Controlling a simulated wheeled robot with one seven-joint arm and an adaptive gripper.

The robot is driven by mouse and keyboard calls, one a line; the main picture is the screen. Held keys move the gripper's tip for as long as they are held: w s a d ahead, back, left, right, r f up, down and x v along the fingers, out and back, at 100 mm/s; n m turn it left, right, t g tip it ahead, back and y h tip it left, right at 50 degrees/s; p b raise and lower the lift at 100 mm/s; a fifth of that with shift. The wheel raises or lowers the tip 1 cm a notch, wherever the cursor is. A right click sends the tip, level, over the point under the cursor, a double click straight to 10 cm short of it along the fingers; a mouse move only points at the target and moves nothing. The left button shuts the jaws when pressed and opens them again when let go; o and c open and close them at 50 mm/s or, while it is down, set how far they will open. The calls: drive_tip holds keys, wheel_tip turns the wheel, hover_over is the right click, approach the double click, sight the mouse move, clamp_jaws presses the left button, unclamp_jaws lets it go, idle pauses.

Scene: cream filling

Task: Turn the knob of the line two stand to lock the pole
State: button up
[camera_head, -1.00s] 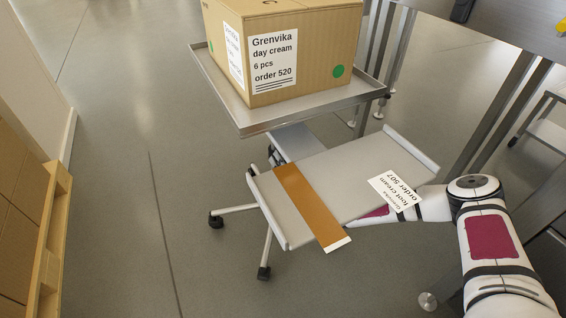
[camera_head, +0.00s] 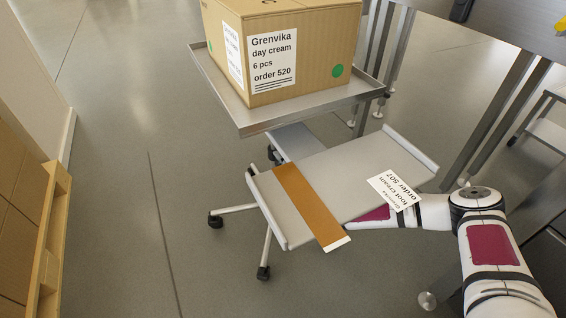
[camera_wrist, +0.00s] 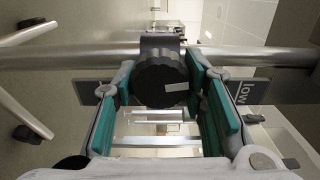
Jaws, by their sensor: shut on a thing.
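In the wrist view a round black knob (camera_wrist: 162,80) with a pale mark sits on a collar around a silver pole (camera_wrist: 70,58). My gripper (camera_wrist: 160,72) has its green pads on either side of the knob and is shut on it. In the head view the stand has a metal tray (camera_head: 250,127) on top and wheeled legs (camera_head: 240,209). My gripper, the knob and most of the pole are hidden there.
A carton labelled day cream, order 520 (camera_head: 310,55) sits on the tray. A flat grey panel (camera_head: 340,170) with a brown strip and an order 507 label covers my forearm's end. A steel table (camera_head: 510,35) stands at right, a wooden pallet (camera_head: 52,225) at left.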

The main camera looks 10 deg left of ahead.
drive_tip(key=shift+f+m, duration=0.1)
drive_tip(key=shift+m, duration=0.7)
drive_tip(key=o, duration=1.2)
drive_tip(key=shift+c, duration=0.2)
drive_tip(key=shift+s+d, duration=0.1)
drive_tip(key=v, duration=0.7)
drive_tip(key=shift+s+d, duration=0.1)
drive_tip(key=shift+s, duration=0.05)
